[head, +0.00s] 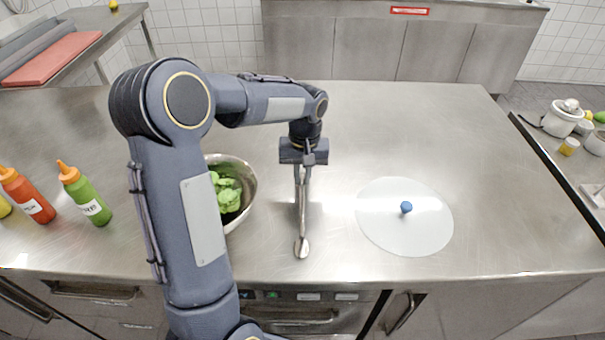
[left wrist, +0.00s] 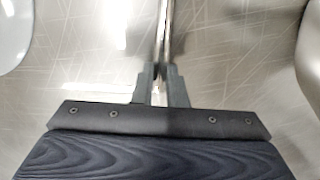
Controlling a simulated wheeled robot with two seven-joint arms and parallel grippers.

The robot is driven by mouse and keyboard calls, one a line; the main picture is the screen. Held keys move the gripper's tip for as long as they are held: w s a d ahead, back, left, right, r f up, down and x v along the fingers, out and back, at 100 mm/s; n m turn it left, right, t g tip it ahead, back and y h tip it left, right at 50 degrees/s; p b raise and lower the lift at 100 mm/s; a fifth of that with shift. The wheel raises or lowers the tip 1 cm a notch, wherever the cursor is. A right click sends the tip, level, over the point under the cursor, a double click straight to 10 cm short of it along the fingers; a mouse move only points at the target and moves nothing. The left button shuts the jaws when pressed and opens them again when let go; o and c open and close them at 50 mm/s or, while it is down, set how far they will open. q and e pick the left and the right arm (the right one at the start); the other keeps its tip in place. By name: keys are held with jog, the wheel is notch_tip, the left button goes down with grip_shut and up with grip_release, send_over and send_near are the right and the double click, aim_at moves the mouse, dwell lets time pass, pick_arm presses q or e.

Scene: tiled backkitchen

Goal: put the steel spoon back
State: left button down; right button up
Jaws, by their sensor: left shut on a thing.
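The steel spoon (head: 302,246) is in the head view, its bowl end pointing toward the counter's front edge. My left gripper (head: 303,163) is shut on the spoon's handle. In the left wrist view the handle (left wrist: 163,40) runs up from between the two fingers of the left gripper (left wrist: 160,85). I cannot tell whether the spoon touches the counter. My right gripper is not in view.
Left of the spoon is a steel bowl (head: 245,168) of green pieces, partly hidden by my left arm. Right is a round translucent lid (head: 385,232) with a blue knob. The counter's back right is clear.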

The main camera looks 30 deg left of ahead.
pick_arm(q)
jog(key=shift+f, duration=0.15)
jog(key=c, duration=1.5)
grip_release()
jog(key=shift+o, duration=0.2)
notch_tip(320, 180, up, 12)
jog(key=s+d+f+m+t+h, duration=0.1)
jog(key=s+d+t, duration=0.1)
jog(key=s, duration=0.5)
jog(key=s+d+f+m+t+h, duration=0.1)
jog(key=s+d, duration=0.3)
jog(key=s, duration=0.4)
jog(key=s+d+f+m+t+h, duration=0.2)
jog(key=s+d+t, duration=0.1)
jog(key=s, duration=0.5)
jog(key=shift+s+d+m, duration=0.15)
jog(key=shift+d+m, duration=0.25)
jog(key=shift+d, duration=0.15)
